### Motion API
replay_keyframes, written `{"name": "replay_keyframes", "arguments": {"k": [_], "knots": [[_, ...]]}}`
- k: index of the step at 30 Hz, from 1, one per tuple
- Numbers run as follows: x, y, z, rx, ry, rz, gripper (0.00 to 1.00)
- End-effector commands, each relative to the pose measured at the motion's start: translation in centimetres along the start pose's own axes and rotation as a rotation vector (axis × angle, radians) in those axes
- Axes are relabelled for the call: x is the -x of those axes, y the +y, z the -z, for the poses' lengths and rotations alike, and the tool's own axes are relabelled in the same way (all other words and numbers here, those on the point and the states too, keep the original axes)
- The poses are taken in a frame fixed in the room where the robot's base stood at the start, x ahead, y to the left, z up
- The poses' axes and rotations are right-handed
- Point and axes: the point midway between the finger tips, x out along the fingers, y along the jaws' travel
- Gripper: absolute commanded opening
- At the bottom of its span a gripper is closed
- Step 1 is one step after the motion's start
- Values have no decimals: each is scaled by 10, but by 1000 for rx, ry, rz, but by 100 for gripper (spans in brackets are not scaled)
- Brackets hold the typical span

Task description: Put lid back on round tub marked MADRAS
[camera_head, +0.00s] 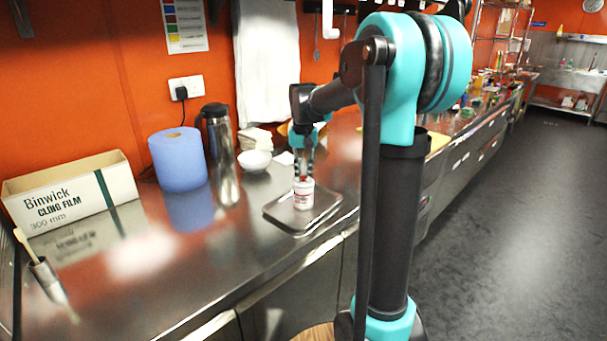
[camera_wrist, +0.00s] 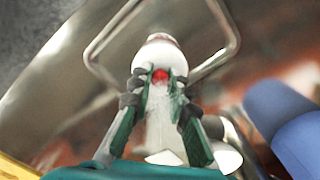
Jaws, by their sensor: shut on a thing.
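The round tub (camera_head: 303,198), white with red print, stands upright on the metal tray (camera_head: 275,212); its lettering is too small to read. My gripper (camera_head: 304,174) points down at the top of the tub. In the wrist view its fingertips (camera_wrist: 160,79) are shut on a small red piece (camera_wrist: 160,75), which looks like the knob of the lid. A white rounded shape (camera_wrist: 160,43) shows just beyond the fingertips. I cannot tell whether the lid is seated on the tub or slightly above it.
On the steel counter (camera_head: 215,265) stand a blue paper roll (camera_head: 178,160), a steel flask (camera_head: 222,150), a white bowl (camera_head: 254,161) and a cling film box (camera_head: 72,193). The counter in front of the roll is clear.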

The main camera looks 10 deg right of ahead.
Motion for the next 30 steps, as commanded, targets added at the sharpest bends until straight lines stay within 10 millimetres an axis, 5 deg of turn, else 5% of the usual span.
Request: {"name": "replay_keyframes", "arguments": {"k": [14,15,19,26,30], "knots": [[0,0,0,0,0,0,1],[0,0,0,0,0,0,22],[0,0,0,0,0,0,38],[0,0,0,0,0,0,41],[0,0,0,0,0,0,57]]}}
